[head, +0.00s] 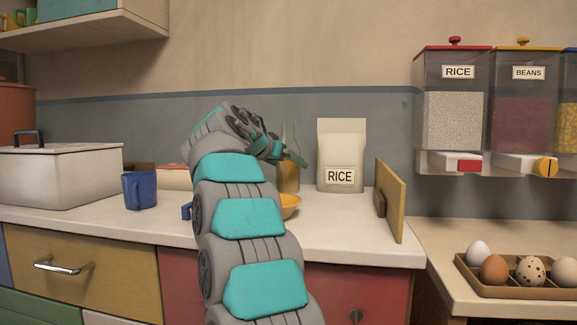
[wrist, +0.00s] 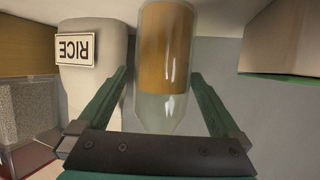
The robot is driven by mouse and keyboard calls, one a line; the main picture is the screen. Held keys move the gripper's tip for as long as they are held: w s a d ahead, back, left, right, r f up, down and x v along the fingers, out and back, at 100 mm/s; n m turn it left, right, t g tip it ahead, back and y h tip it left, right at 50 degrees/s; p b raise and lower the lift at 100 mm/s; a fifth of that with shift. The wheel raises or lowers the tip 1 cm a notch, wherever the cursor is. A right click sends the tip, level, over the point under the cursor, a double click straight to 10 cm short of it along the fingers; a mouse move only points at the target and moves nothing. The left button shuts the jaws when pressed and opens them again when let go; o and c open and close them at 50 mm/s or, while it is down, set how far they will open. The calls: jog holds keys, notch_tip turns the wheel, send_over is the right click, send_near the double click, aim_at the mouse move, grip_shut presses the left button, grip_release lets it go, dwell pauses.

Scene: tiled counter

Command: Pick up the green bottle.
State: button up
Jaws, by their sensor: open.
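The green bottle (head: 290,172) stands upright on the counter to the left of the rice bag, partly hidden behind my arm in the head view. It is pale green glass with an amber lower part. In the wrist view, which is upside down, the bottle (wrist: 165,65) shows with its neck end toward my gripper. My gripper (head: 285,155) is open, and in the wrist view its fingers (wrist: 158,85) lie on either side of the bottle, with gaps visible on both sides. The bottle's top is hidden behind the dark bar of my gripper there.
The rice bag (head: 341,156) stands close to the bottle's right. An orange bowl (head: 291,206) sits in front of it, partly hidden by my arm. A cutting board (head: 391,200) leans farther right. A blue mug (head: 139,190) and a white pot (head: 62,176) stand left.

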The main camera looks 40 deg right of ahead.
aim_at(293, 165)
jog(key=x, duration=0.4)
jog(key=shift+w+d+r+p, duration=0.15)
jog(key=shift+w+p, duration=0.1)
jog(key=shift+p, duration=0.15)
grip_shut()
dwell(0.4)
